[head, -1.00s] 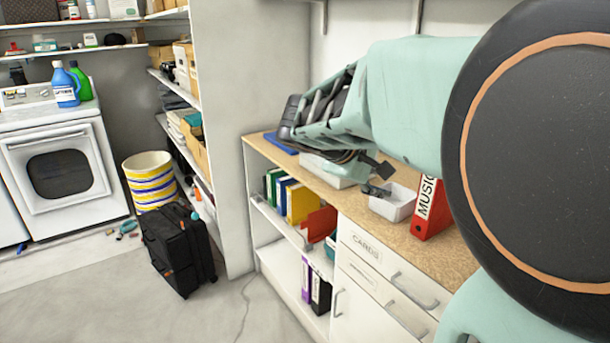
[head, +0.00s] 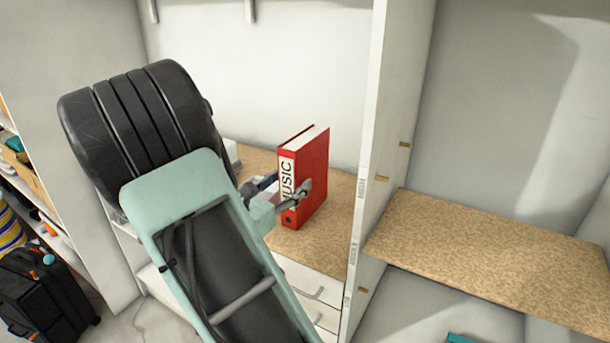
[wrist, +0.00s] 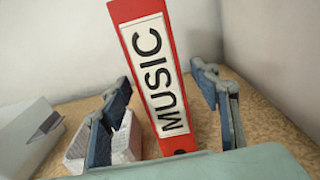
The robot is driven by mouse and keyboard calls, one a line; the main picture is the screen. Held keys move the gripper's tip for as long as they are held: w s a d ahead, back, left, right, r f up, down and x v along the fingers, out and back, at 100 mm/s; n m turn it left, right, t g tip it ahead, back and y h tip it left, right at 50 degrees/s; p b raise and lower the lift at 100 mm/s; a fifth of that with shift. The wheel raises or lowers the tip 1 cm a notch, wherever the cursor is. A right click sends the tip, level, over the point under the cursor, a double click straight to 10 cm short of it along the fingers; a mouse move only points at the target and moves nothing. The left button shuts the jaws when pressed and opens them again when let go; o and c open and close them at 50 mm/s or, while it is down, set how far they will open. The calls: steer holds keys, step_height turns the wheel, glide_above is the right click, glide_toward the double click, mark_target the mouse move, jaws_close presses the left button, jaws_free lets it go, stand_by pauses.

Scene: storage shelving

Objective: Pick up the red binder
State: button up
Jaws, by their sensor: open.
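The red binder (head: 314,172) stands upright on the speckled tan countertop (head: 338,230), with a white spine label reading MUSIC. In the wrist view the binder (wrist: 178,30) stands between my two fingers, its spine facing me and looking tilted in the picture. My gripper (wrist: 165,100) is open, with one finger on each side of the spine and visible gaps between. In the head view my gripper (head: 290,190) is at the binder's spine side, and my arm hides part of it.
A white wire-like basket (wrist: 125,140) stands just left of the binder, with a white box (wrist: 28,132) farther left. A white upright panel (head: 385,130) rises right of the binder. A black suitcase (head: 45,295) stands on the floor at left.

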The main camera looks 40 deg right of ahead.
mark_target(306, 169)
steer(key=x, duration=0.8)
steer(key=shift+d, duration=0.1)
jaws_close()
